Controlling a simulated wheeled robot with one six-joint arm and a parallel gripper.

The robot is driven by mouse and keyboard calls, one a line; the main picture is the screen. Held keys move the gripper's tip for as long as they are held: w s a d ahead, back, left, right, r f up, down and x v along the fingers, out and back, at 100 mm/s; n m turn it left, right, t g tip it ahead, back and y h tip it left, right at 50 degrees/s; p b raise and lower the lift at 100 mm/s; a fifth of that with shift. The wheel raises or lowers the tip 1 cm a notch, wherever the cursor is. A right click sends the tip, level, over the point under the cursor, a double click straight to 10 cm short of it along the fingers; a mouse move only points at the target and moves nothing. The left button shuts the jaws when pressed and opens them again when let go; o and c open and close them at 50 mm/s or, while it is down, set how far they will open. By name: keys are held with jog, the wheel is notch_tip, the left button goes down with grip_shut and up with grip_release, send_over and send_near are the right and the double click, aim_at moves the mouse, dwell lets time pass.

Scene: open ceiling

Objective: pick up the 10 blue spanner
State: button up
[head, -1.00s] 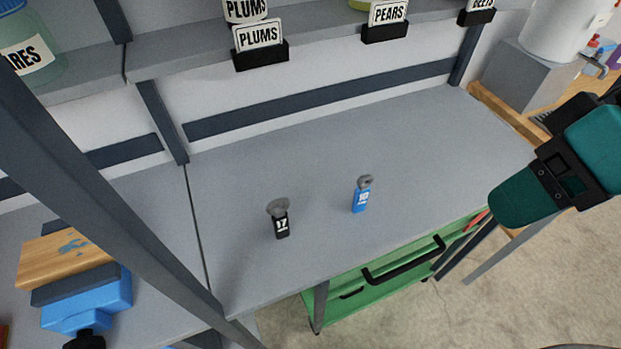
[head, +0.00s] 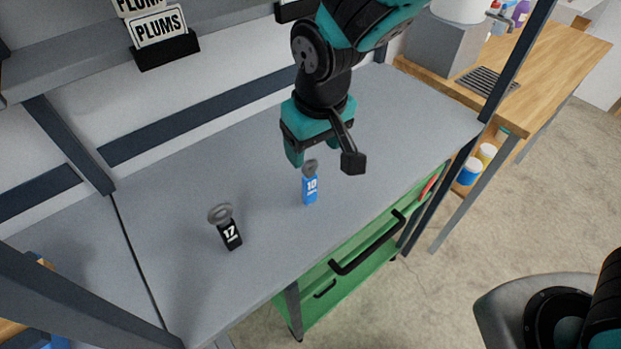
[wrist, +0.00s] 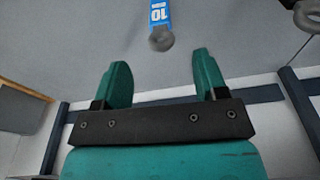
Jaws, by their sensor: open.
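The blue spanner marked 10 (head: 310,189) lies on the grey bench top (head: 400,105), its grey ring end pointing toward the back. In the wrist view the blue spanner (wrist: 160,16) shows at the top edge, partly cut off, beyond the fingers. My gripper (head: 311,158) is above the bench, just behind and over the spanner's ring end in the head view. In the wrist view my gripper (wrist: 162,75) has its two teal fingers apart with nothing between them. The spanner lies in line with the gap, apart from the fingers.
A black spanner marked 17 (head: 229,232) lies to the left on the bench; its ring shows in the wrist view (wrist: 307,16). Dark uprights stand at left and right. A green cart (head: 345,275) sits below the front edge.

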aim_at(309, 170)
jog(key=f, duration=0.2)
jog(key=f+p, duration=0.1)
jog(key=f, duration=0.2)
jog(key=w+f, duration=0.1)
jog(key=f, duration=0.2)
jog(key=shift+w+a+p, duration=0.1)
jog(key=shift+a+p, duration=0.3)
jog(key=c, duration=1.1)
jog(key=shift+o, duration=0.2)
jog(key=shift+r, duration=0.15)
